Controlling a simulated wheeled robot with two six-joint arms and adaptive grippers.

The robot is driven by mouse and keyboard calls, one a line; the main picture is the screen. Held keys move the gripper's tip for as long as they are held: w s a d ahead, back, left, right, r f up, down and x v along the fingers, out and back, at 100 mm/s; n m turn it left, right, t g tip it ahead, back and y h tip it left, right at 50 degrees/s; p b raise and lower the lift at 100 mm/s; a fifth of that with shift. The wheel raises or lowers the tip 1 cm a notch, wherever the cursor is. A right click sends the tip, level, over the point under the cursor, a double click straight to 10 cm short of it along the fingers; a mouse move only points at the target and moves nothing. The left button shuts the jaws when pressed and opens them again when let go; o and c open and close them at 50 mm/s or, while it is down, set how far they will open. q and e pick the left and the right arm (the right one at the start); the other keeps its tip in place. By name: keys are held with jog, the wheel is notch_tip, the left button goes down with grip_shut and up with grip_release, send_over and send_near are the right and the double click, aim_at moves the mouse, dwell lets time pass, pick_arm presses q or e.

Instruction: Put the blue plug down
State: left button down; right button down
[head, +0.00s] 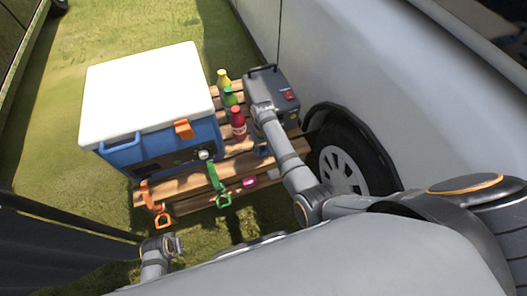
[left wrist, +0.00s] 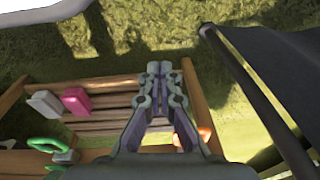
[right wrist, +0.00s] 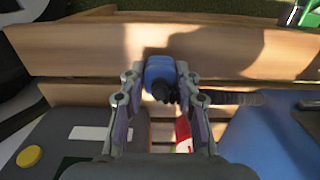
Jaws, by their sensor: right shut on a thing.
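The blue plug (right wrist: 160,76), with a dark front end, sits between the fingertips of my right gripper (right wrist: 162,84) in the right wrist view. The gripper is shut on it, over the wooden slatted table (right wrist: 80,45). I cannot tell whether the plug touches the wood. In the head view a small blue part of the plug (head: 263,150) shows beside my right forearm, which hides most of that gripper. My left gripper (left wrist: 166,78) has its fingers together with nothing between them, above the table's near side. It shows small in the head view (head: 175,244).
A blue cooler with a white lid (head: 150,85) fills the table's left. A grey power box (head: 272,90) and several bottles (head: 238,124) stand behind. Pink (head: 250,182), green (head: 223,199) and orange (head: 162,216) plugs are along the near edge. A vehicle wheel (head: 345,165) is at right.

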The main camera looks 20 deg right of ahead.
pick_arm(q)
jog(key=shift+w+d+r, duration=0.2)
jog(key=shift+r, duration=0.4)
pick_arm(e)
jog(key=shift+f, duration=0.15)
jog(key=shift+f, duration=0.6)
jog(key=c, duration=1)
grip_release()
pick_arm(q)
jog(key=shift+w+r, duration=0.1)
jog(key=shift+r, duration=0.1)
